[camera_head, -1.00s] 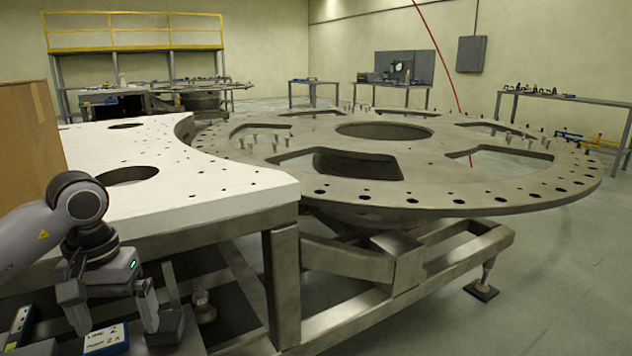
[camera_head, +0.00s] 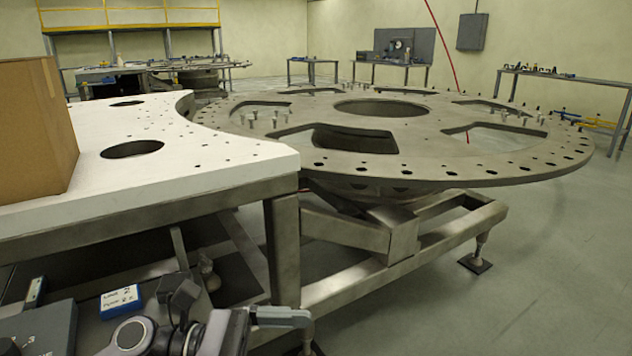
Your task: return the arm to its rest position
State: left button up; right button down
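My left arm is folded low at the bottom edge of the head view, in front of the white table's lower frame. Its gripper (camera_head: 280,316) points to the right, below the table corner and beside the table leg. One grey finger shows clearly; the other is hidden or cut off, so I cannot tell the opening. I see nothing held in the visible part. My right arm and gripper are not in view.
The white-topped table (camera_head: 215,170) carries a cardboard box (camera_head: 35,125) at left. The large turret plate (camera_head: 450,168) stands beyond it. A blue-and-white box (camera_head: 121,300) lies near my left arm. Open floor (camera_head: 560,270) is at right.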

pick_arm(q)
jog(key=w+a+f+m+t+y, duration=0.1)
jog(key=a+f+m+t+y, duration=0.35)
jog(key=m, duration=0.75)
jog(key=w+a+f+m+t+y, duration=0.1)
jog(key=m+t+y, duration=0.1)
jog(key=m+t, duration=0.8)
jog(key=w+a+f+m+t+y, duration=0.2)
jog(key=a+f+m+t+y, duration=0.15)
jog(key=m, duration=1.05)
jog(key=s+a+f+n+g+y, duration=0.3)
jog(key=s+f+n, duration=0.3)
jog(key=f+n, duration=0.2)
jog(key=s+a+f+n+g+y, duration=0.3)
jog(key=s+f+n+g, duration=0.1)
jog(key=s+f+n, duration=0.4)
notch_tip(320, 180, up, 11)
jog(key=a+p, duration=0.1)
jog(key=p, duration=1.3)
jog(key=shift+a+f+n+p, duration=0.2)
jog(key=shift+a+n+p, duration=0.1)
jog(key=shift+n+p, duration=0.1)
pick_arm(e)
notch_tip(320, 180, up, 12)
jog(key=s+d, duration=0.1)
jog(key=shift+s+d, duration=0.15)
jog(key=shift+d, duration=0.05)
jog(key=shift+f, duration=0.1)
